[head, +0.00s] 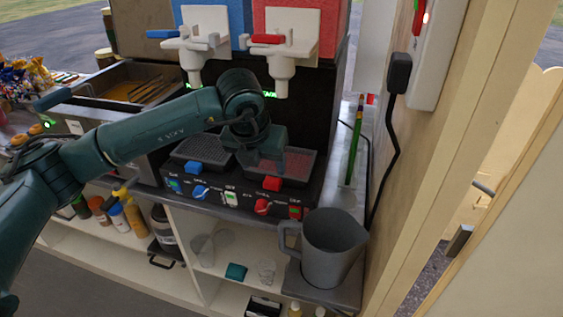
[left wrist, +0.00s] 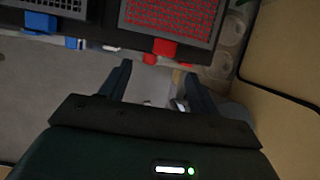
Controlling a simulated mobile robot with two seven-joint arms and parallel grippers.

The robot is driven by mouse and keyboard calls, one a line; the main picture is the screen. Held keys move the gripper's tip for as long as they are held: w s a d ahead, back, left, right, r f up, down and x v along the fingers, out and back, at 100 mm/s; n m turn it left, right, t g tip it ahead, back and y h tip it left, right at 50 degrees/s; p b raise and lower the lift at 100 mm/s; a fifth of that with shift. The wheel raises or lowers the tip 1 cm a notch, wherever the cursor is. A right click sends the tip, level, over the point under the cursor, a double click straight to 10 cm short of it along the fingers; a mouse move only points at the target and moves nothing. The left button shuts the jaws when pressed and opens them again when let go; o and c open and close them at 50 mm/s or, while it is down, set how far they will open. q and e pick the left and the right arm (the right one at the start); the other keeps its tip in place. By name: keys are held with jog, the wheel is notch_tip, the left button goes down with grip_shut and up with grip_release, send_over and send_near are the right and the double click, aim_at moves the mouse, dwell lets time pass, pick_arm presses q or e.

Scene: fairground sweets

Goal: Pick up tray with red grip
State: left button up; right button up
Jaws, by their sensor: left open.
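The tray with the red grip is a dark grated tray (head: 301,163) at the front right of the drink machine, under the red dispenser. Its red grip (head: 272,183) sticks out at its front edge. In the left wrist view the tray (left wrist: 170,18) shows as a reddish mesh at the top, with the red grip (left wrist: 165,47) below it. My left gripper (head: 268,160) is over the tray in the head view and hides part of it. In the left wrist view its open, empty fingers (left wrist: 156,74) point toward the grip, apart from it. My right gripper is not in view.
A similar tray with a blue grip (head: 193,167) sits to the left. Switches and knobs line the machine's front panel. A grey jug (head: 331,247) stands at the front right. A fryer (head: 125,90) is at the left. A wooden wall bounds the right side.

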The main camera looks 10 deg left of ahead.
aim_at(271, 182)
pick_arm(q)
jog(key=x, duration=0.2)
jog(key=p+x, duration=0.1)
jog(key=x, duration=0.2)
jog(key=p+x, duration=0.1)
jog(key=x, duration=0.2)
jog(key=shift+w+d+f, duration=0.1)
jog(key=shift+d+f, duration=0.15)
jog(key=shift+d, duration=0.1)
jog(key=shift+c, duration=0.4)
jog(key=shift+r, duration=0.1)
jog(key=c, duration=1.1)
